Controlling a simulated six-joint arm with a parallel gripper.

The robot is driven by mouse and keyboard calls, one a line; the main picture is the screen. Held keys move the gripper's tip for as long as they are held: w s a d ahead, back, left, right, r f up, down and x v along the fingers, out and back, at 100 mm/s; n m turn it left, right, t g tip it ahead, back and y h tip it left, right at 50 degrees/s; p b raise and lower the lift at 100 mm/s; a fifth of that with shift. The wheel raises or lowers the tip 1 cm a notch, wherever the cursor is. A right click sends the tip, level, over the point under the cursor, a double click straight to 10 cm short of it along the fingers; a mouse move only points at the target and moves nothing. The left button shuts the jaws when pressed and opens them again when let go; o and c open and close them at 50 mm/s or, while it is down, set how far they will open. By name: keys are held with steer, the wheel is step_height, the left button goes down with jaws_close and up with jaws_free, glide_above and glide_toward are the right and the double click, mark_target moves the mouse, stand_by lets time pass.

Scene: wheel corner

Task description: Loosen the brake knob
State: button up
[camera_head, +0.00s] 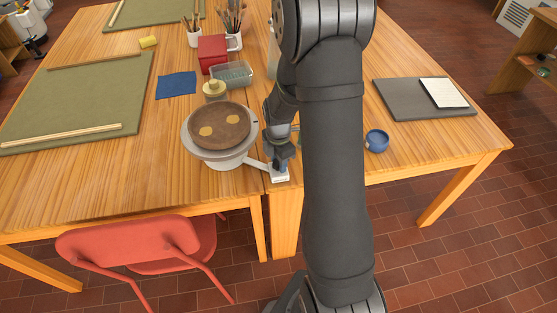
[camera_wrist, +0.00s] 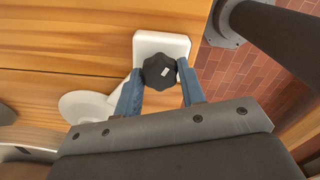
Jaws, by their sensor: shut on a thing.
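The brake knob (camera_wrist: 159,71) is a dark, lobed knob with a small pale mark on top. It sits on a white block (camera_wrist: 176,43) at the end of an arm from the banding wheel's base. My gripper (camera_wrist: 160,76) is shut on the knob, one blue finger on each side of it. In the head view my gripper (camera_head: 281,158) is at the block beside the wheel and hides most of the knob. The wheel (camera_head: 221,127) has a brown round top with two tan patches, over a pale rim and base.
A blue cup (camera_head: 377,141) stands to the right, past my arm. A lidded jar (camera_head: 214,91), a clear tub (camera_head: 232,75) and a red box (camera_head: 212,54) stand behind the wheel. The table's front edge is close to the knob. A red chair (camera_head: 130,245) is in front.

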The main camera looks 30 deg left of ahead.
steer(key=shift+f+n, duration=0.1)
steer(key=shift+n, duration=2.2)
steer(key=o, duration=1)
step_height(320, 180, up, 18)
steer(key=shift+f, duration=0.25)
steer(key=shift+f, duration=0.15)
